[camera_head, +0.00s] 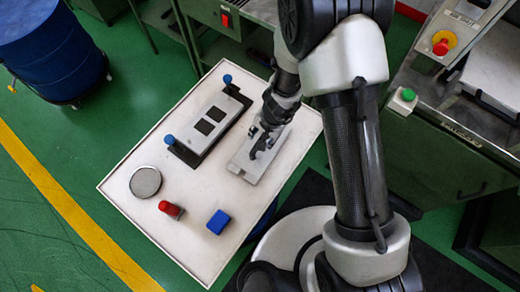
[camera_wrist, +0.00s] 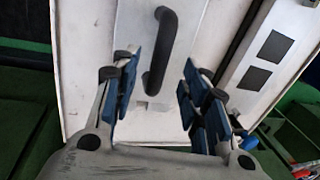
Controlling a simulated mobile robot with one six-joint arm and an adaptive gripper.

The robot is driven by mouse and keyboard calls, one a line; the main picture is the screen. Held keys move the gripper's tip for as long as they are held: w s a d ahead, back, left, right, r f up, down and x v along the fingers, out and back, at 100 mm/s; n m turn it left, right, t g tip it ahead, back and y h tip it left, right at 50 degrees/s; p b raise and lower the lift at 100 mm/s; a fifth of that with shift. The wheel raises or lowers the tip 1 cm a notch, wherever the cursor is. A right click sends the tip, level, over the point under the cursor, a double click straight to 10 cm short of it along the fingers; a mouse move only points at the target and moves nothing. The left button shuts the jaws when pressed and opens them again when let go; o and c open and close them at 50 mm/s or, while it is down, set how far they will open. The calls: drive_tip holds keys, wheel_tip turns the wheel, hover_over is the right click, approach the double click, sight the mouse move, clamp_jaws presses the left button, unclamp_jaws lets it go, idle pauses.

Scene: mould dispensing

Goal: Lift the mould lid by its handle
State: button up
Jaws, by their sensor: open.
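The mould lid (camera_head: 246,170) is a flat grey plate lying on the white table. It also shows in the wrist view (camera_wrist: 190,25), with its black arched handle (camera_wrist: 167,45) standing up from it. My gripper (camera_head: 263,140) is over the lid. In the wrist view my gripper (camera_wrist: 157,72) is open, with its blue-padded fingers on either side of the handle's line and gaps on both sides. I cannot tell how far the fingertips are above the plate. The grey mould (camera_head: 221,107) with two dark square cavities lies beside the lid, to its left.
Two blue knobs (camera_head: 169,140) (camera_head: 228,79) stand at the mould's ends. A round grey disc (camera_head: 145,182), a red-topped item (camera_head: 169,209) and a blue block (camera_head: 218,222) are on the front of the white table (camera_head: 185,250). Bare table surrounds them.

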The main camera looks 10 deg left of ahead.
drive_tip(key=f+b, duration=0.2)
drive_tip(key=f, duration=0.1)
drive_tip(key=a+f+b, duration=0.1)
drive_tip(key=f, duration=0.1)
drive_tip(key=shift+w+f, duration=0.15)
drive_tip(key=shift+f, duration=0.05)
drive_tip(key=shift+r, duration=0.1)
drive_tip(key=shift+c, duration=0.2)
clamp_jaws()
idle(0.8)
